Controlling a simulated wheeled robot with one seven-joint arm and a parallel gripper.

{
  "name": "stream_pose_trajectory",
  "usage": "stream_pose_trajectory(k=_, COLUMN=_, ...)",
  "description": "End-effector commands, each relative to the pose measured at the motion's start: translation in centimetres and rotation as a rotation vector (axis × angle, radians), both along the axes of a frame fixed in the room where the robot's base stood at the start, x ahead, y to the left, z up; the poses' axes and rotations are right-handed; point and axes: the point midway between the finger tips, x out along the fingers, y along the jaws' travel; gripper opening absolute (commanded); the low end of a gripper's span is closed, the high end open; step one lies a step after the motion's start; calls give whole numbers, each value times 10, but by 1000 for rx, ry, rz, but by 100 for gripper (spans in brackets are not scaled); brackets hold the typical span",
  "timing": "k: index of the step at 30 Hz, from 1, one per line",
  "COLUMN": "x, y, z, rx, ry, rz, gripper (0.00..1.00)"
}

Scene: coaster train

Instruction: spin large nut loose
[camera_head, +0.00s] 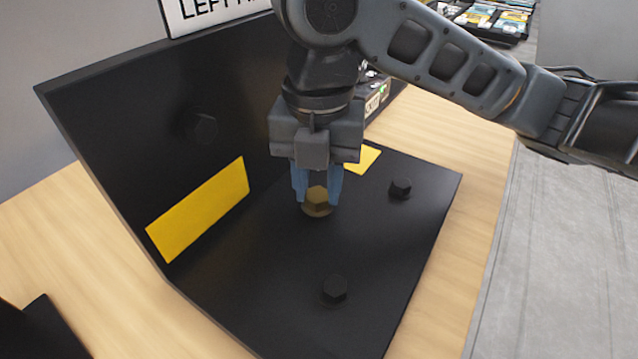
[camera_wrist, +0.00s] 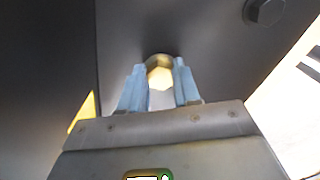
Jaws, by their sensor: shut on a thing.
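The large nut (camera_head: 318,198) is a brass-coloured hexagon with a round flange, on the flat base of a black L-shaped bracket (camera_head: 270,270). My gripper (camera_head: 318,192) points down with its two blue fingers on either side of the nut, shut on it. In the wrist view, the nut (camera_wrist: 160,76) shows between the blue fingertips (camera_wrist: 160,72). The fingers hide parts of the nut's sides.
Black hex bolts stand on the base, one at the front (camera_head: 335,290) and one at the right (camera_head: 400,188). The bracket's upright wall (camera_head: 120,130) rises close on the left, with a yellow patch (camera_head: 200,208). Bare wooden table (camera_head: 445,135) lies to the right.

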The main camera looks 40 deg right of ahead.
Motion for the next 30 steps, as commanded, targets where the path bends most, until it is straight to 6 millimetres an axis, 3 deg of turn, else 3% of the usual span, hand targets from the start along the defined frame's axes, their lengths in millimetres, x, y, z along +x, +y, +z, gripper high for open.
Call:
stream_pose_trajectory(k=23, x=0, y=1, z=-2, rx=-1, ry=5, rz=100, gripper=1)
stream_pose_trajectory(k=24, x=0, y=1, z=-2, rx=-1, ry=5, rz=99, gripper=36)
stream_pose_trajectory(k=30, x=0, y=1, z=-1, rx=-1, ry=4, rz=99, gripper=55)
